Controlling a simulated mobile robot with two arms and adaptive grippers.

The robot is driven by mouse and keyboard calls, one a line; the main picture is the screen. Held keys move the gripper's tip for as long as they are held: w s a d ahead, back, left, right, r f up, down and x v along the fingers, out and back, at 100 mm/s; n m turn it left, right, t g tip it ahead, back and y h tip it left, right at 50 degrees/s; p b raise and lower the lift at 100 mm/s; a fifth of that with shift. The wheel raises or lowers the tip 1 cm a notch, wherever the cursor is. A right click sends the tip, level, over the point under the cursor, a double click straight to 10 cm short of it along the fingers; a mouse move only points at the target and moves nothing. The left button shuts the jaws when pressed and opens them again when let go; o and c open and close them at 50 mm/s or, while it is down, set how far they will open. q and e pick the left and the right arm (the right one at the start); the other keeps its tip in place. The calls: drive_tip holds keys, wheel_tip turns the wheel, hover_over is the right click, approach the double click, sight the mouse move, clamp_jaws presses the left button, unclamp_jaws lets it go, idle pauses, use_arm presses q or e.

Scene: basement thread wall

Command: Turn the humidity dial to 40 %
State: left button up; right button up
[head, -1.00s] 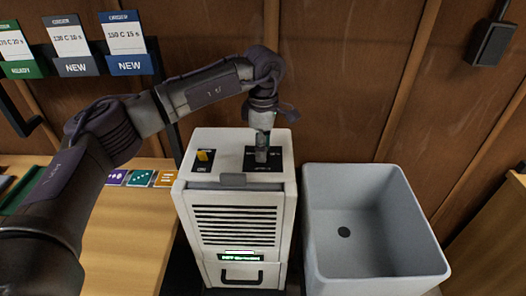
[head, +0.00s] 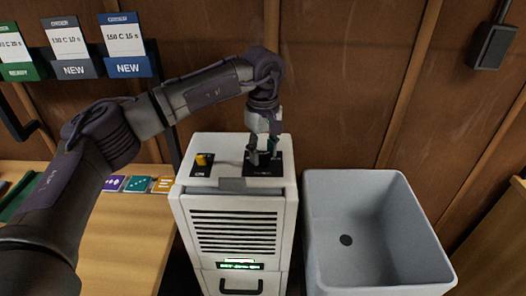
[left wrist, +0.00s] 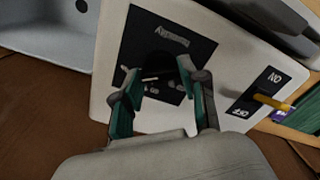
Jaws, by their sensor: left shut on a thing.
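The white dehumidifier-like cabinet (head: 183,176) stands in the middle of the head view, with a black dial panel (head: 283,169) on its top. My left gripper (head: 263,160) reaches down onto this panel from above. In the left wrist view its two teal-padded fingers (left wrist: 154,88) stand on either side of the dark dial (left wrist: 158,66) and are shut on it. White lettering shows on the panel around the dial, too small and partly covered to read. The dial's pointer setting cannot be told. My right gripper is not in view.
A yellow switch (head: 202,159) sits on the cabinet top, left of the dial. A green-lit display (head: 240,265) is on its front, too blurred to read. A grey sink (head: 390,184) stands close on the right, a wooden bench (head: 125,235) on the left.

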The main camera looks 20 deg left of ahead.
sight(263, 154)
use_arm(q)
drive_tip(key=shift+r, duration=0.1)
idle(0.4)
drive_tip(key=o, duration=1.1)
wheel_tip(263, 154, up, 12)
